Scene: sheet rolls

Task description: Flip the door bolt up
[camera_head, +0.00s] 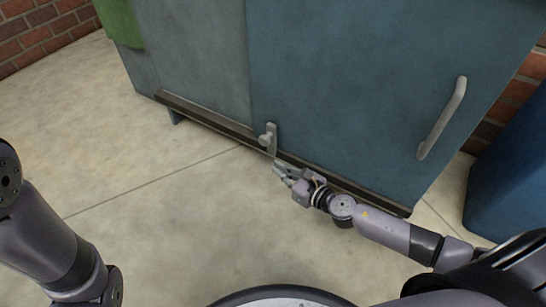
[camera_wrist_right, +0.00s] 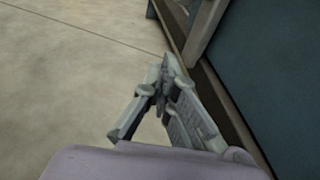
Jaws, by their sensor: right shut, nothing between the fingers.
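The door bolt (camera_head: 268,137) is a small light-grey fitting low on the seam of the blue-grey cabinet doors (camera_head: 335,90), just above the dark bottom rail. My right gripper (camera_head: 278,167) is shut and empty, just below the bolt in the head view. I cannot tell whether its fingertips touch the bolt.
A long grey handle (camera_head: 443,118) stands on the right door. The dark bottom rail (camera_head: 215,119) runs along the cabinet. A blue bin-like object (camera_head: 510,180) is at the right, and something green (camera_head: 122,22) is at the upper left. The concrete floor (camera_head: 150,200) in front is clear.

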